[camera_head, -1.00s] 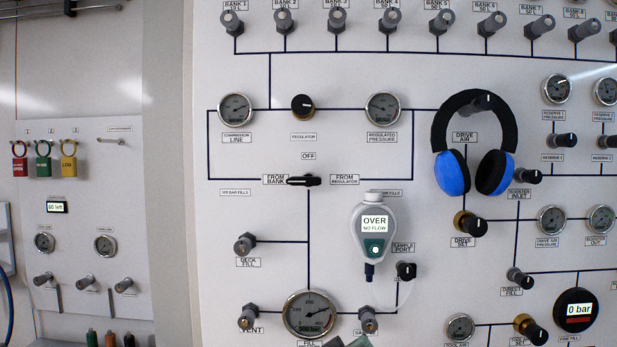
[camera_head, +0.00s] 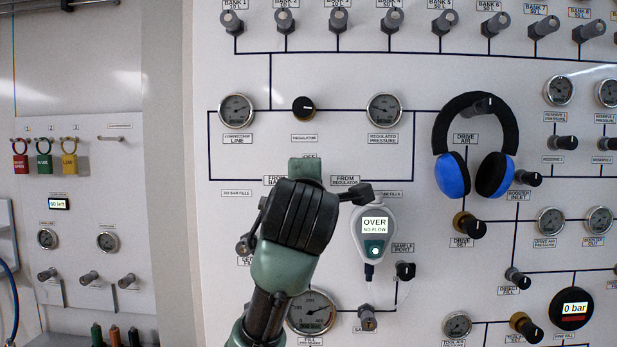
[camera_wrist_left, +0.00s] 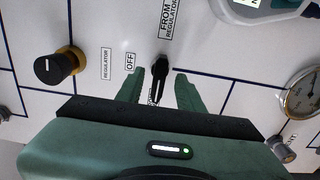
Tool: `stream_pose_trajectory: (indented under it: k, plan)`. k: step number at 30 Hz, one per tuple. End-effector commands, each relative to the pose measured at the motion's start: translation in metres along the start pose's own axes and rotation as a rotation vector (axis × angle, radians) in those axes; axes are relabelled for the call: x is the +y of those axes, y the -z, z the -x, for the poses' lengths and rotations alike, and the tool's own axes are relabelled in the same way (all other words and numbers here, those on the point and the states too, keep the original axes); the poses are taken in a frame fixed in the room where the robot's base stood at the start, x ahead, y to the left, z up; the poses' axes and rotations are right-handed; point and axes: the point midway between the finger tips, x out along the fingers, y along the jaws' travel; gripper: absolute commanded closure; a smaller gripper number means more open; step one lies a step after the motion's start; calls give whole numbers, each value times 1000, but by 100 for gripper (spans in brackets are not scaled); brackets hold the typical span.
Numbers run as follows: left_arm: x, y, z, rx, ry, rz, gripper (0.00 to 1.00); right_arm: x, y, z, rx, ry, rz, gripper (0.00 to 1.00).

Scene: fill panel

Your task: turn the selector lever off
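The black selector lever (camera_wrist_left: 158,76) is on the white panel between the FROM REGULATOR label (camera_wrist_left: 168,18) and a mostly covered label at its other end. Its narrow end points toward my palm, and the OFF label (camera_wrist_left: 131,62) is off to its side. My left gripper (camera_wrist_left: 160,74) is open, with one green finger on each side of the lever and a gap on both sides. In the head view my left gripper (camera_head: 305,172) covers the lever. My right gripper is not in view.
The regulator knob (camera_head: 303,108) is above the lever. A grey handheld meter (camera_head: 374,228) reading OVER, NO FLOW hangs close to the right of my gripper. Blue and black headphones (camera_head: 452,172) hang farther right. Gauges and valves surround the area.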

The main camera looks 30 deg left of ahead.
Motion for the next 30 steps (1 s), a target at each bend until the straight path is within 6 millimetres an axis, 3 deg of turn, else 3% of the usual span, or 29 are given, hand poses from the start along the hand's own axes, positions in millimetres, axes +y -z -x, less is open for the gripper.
stream_pose_trajectory:
  k: [6, 14, 18, 19, 30]
  plan:
    - [1, 0, -20, 0, 0, -2, 63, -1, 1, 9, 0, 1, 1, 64]
    - [-1, 0, -22, -1, 0, -1, 63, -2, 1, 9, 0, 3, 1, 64]
    - [-1, 0, -22, -1, 0, -1, 96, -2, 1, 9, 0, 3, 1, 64]
    - [-1, 0, -22, -1, 0, -1, 100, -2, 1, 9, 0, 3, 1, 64]
    - [-2, -1, -21, -3, 2, -32, 100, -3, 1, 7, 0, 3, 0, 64]
